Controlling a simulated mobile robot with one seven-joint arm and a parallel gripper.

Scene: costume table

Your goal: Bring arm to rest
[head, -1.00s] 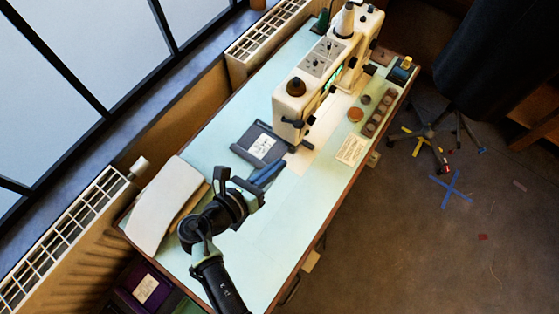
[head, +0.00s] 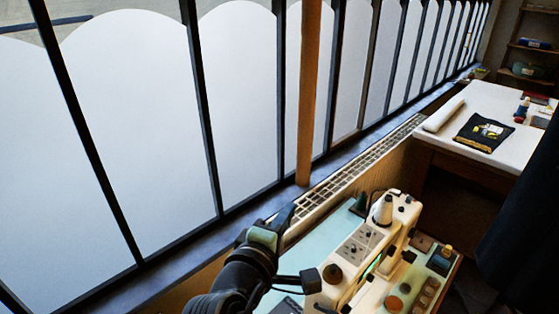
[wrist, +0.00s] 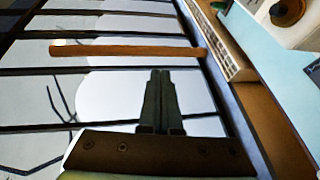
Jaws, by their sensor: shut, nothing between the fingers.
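My gripper (head: 284,218) is raised at the lower middle of the head view, in front of the window wall and to the left of the sewing machine. In the wrist view my gripper (wrist: 160,75) points toward the window panes, its two fingers together with nothing between them. My arm comes up from the bottom edge of the head view.
The cream sewing machine (head: 368,250) stands on the pale green table (head: 338,222), close to my arm's right. A radiator grille (head: 360,172) and window sill (head: 240,215) run behind. A white table (head: 452,120) with a dark cloth (head: 484,132) stands farther back.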

